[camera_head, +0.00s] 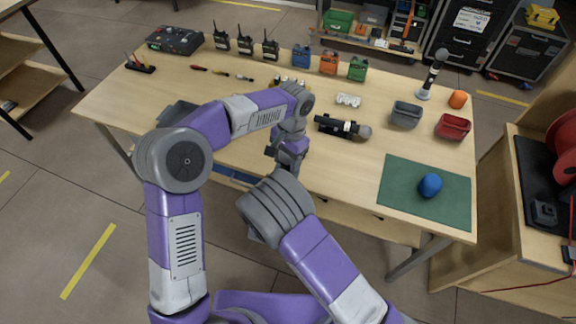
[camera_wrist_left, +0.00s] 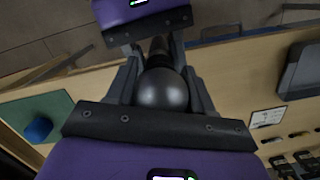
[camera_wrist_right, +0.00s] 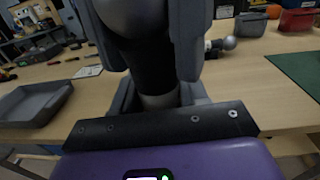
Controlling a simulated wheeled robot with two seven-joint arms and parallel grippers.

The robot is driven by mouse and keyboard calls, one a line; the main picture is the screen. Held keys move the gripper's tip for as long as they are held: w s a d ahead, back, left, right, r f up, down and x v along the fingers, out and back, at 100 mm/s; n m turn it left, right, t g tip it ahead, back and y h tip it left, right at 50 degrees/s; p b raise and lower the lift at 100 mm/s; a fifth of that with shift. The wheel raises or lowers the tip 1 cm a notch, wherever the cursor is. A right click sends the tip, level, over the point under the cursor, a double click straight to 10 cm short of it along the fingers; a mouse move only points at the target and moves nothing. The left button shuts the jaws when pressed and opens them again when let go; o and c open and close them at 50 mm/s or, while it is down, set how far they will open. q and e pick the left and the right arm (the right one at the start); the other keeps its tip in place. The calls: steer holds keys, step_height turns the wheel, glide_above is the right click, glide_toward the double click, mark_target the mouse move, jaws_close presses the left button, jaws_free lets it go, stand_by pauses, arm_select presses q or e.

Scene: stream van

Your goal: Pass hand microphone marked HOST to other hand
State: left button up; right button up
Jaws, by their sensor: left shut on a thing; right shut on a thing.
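One hand microphone is held between my two grippers. Its round grey head (camera_wrist_left: 162,90) shows between the fingers of my left gripper (camera_wrist_left: 160,65) in the left wrist view. In the right wrist view its black body (camera_wrist_right: 148,65) runs up from between the fingers of my right gripper (camera_wrist_right: 158,90), with a silver part low down. Both grippers are shut on it. In the head view my left gripper (camera_head: 287,155) hangs over the table's front edge; the right gripper and held microphone are mostly hidden there. No HOST marking is legible on it.
Another microphone (camera_head: 342,127) lies on the table (camera_head: 240,95) just right of my grippers; one stands upright (camera_head: 432,75) at the back right. A grey bin (camera_head: 406,114), red bin (camera_head: 453,127) and green mat (camera_head: 400,185) with a blue object (camera_head: 430,185) lie right.

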arm_select(q)
steer(key=shift+d, duration=0.15)
arm_select(e)
steer(key=shift+a, duration=0.15)
steer(key=shift+c, duration=1.2)
arm_select(q)
steer(key=o, duration=1.3)
steer(key=shift+c, duration=0.2)
arm_select(e)
steer(key=shift+c, duration=0.6)
